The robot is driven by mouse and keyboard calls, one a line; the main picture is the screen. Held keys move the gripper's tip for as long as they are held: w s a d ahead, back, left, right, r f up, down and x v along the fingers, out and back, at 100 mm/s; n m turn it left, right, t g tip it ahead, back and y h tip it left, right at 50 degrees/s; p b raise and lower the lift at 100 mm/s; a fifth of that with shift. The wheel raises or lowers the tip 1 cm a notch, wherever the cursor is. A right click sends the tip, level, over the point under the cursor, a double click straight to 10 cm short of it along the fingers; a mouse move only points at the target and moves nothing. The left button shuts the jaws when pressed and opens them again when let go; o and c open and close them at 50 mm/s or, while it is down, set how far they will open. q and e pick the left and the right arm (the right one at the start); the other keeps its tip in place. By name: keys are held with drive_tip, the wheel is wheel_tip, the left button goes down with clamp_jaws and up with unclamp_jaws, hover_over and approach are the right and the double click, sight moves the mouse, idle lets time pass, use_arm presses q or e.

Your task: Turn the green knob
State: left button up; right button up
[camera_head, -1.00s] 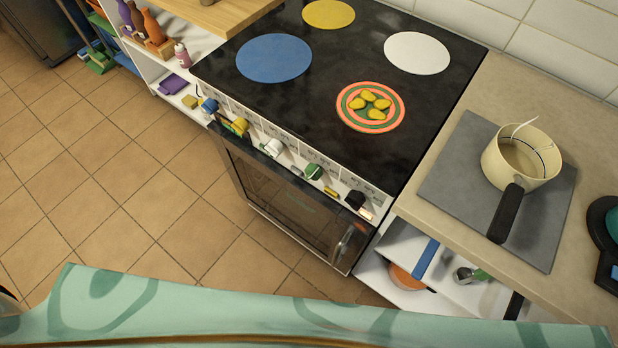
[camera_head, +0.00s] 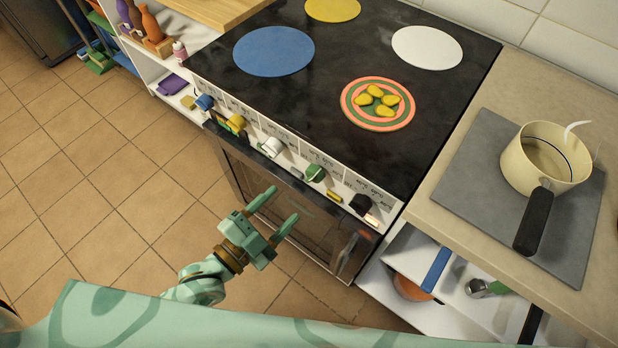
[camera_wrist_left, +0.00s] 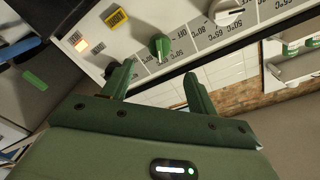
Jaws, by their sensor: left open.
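The green knob (camera_head: 315,173) is on the stove's white front panel, between the white knob (camera_head: 272,147) and the black knob (camera_head: 360,205). In the left wrist view the green knob (camera_wrist_left: 159,46) is ahead of the fingers, above the gap between them. My left gripper (camera_head: 281,208) is open and empty in front of the oven door, below and left of the green knob, and apart from it. Its two fingers also show in the left wrist view (camera_wrist_left: 158,80). My right gripper is not in view.
The black stove top (camera_head: 300,100) holds a striped plate (camera_head: 350,112) with yellow pieces. A cream pot (camera_head: 525,165) stands on a grey mat (camera_head: 468,160) to the right. Blue (camera_head: 204,102) and yellow (camera_head: 236,122) knobs sit farther left. The tiled floor at left is clear.

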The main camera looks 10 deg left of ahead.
sight(309, 180)
use_arm(q)
drive_tip(key=b+x, duration=0.1)
drive_tip(key=x, duration=0.8)
drive_tip(key=shift+w+d+b, duration=0.15)
drive_tip(key=shift+w+b, duration=0.05)
drive_tip(key=shift+b, duration=0.1)
drive_tip(key=c, duration=1)
